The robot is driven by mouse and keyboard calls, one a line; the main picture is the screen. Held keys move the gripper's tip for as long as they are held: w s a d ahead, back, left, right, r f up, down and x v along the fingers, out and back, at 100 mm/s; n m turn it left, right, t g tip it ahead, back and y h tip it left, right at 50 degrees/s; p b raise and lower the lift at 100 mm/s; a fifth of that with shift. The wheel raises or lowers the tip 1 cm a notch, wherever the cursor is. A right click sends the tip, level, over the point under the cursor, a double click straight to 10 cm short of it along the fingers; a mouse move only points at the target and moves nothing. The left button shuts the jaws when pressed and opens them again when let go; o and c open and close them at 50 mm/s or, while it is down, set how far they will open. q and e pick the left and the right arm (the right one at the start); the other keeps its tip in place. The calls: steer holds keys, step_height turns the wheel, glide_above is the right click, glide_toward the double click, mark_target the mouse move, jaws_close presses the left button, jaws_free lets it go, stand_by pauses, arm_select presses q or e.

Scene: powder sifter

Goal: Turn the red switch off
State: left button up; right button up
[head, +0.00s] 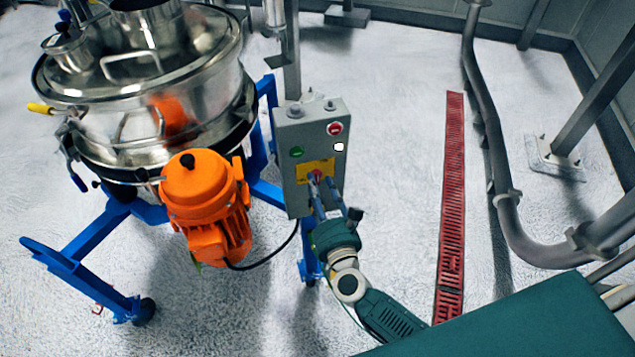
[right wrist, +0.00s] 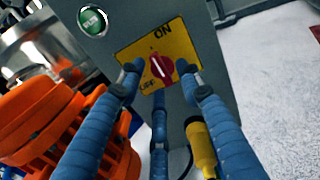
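The red switch (right wrist: 161,69) is a rotary knob on a yellow plate (right wrist: 172,36) on the grey control box. In the head view the red switch (head: 316,175) is partly covered by my right gripper. Its white line is tilted, between the ON mark at the top and the other lettering at the lower left. My right gripper (right wrist: 160,75) is open, with blue fingers on either side of the knob; whether they touch it I cannot tell. In the head view the right gripper (head: 322,187) reaches up to the box front. My left gripper is not in view.
The control box (head: 312,130) also carries a green button (head: 296,152) and a red button (head: 334,128). An orange motor (head: 205,205) and the steel sifter (head: 150,80) on a blue frame stand at left. Open floor with a red drain grate (head: 452,200) lies at right.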

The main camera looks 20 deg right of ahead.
steer(key=shift+w, duration=0.45)
steer(key=shift+c, duration=0.5)
jaws_close()
